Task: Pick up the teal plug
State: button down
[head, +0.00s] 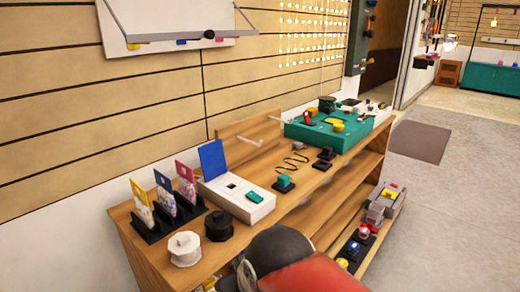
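A small teal block (285,181), which looks like the teal plug, sits on a black base on the wooden shelf unit's top. A thin dark wavy cord (294,162) lies just behind it; I cannot tell whether they are joined. Another small teal piece (254,196) lies on the white box to its left, so which one is the plug is not fully certain. A dark and red part of my arm shows at the bottom centre, in front of the shelf. My gripper's fingers do not show.
The white box (225,196) has a raised blue lid. White (185,249) and black (218,227) round pieces stand at the front left, near several upright cards. A teal tray (312,137) of items is farther right. Small black pieces (322,163) stand between.

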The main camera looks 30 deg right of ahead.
aim_at(284, 180)
jog(key=l+u, duration=0.2)
jog(key=l, duration=0.8)
jog(key=l+u, duration=0.25)
jog(key=l, duration=0.75)
jog(key=l+u, duration=0.2)
jog(key=l, duration=0.85)
